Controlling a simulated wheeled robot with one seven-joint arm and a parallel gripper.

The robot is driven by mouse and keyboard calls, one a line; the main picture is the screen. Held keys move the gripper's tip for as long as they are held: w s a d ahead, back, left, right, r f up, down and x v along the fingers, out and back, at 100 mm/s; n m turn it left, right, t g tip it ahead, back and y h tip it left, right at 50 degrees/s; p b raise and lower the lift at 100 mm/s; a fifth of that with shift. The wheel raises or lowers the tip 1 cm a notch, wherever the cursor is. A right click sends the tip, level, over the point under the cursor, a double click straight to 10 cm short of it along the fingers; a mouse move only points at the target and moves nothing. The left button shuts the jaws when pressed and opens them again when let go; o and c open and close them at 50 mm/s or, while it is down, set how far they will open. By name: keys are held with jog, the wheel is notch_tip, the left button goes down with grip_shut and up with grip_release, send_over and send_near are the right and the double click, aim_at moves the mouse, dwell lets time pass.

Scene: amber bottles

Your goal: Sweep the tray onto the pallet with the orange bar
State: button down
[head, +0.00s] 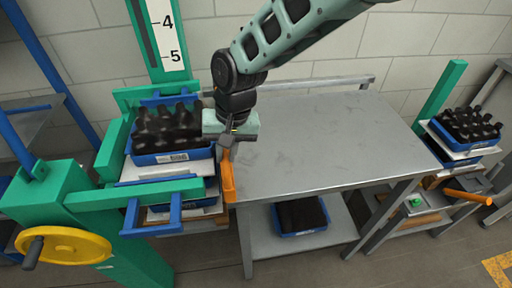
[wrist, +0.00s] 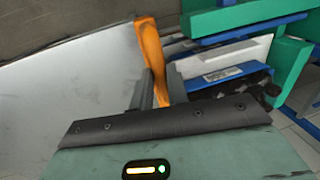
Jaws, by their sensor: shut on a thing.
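My gripper (head: 228,142) is shut on the orange bar (head: 228,178), above the left end of the grey table. The bar hangs down at the table's left edge. In the wrist view the bar (wrist: 150,55) stands between the two fingers. A blue tray (head: 178,157) of dark amber bottles (head: 165,128) is just left of the gripper, off the table, inside the green lift frame. The tray looks level, on a pale sheet (head: 160,171) above a lower blue tray. Whether the bar touches the tray cannot be told. The pallet cannot be made out clearly beneath the stack.
The grey table top (head: 320,135) is bare, with a low rail at its back. The green lift (head: 55,200) with a yellow handwheel (head: 63,246) stands left. Another blue tray (head: 302,232) lies on the shelf below. At right are more bottles (head: 468,125) and an orange handle (head: 467,198).

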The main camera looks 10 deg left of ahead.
jog(key=shift+s+a+r, duration=0.1)
jog(key=shift+s+a, duration=0.1)
jog(key=shift+a, duration=0.45)
jog(key=shift+s+a+r, duration=0.1)
jog(key=shift+s+a, duration=0.1)
jog(key=shift+a, duration=0.4)
jog(key=c, duration=1.4)
grip_release()
jog(key=shift+a, duration=0.15)
jog(key=shift+o, duration=0.2)
jog(key=shift+f, duration=0.1)
jog(key=d+r+b, duration=0.1)
jog(key=r, duration=0.7)
jog(key=w+d+r+b, duration=0.1)
jog(key=d+r+b, duration=0.1)
jog(key=r, duration=0.7)
jog(key=shift+d, duration=0.25)
jog(key=shift+d, duration=0.1)
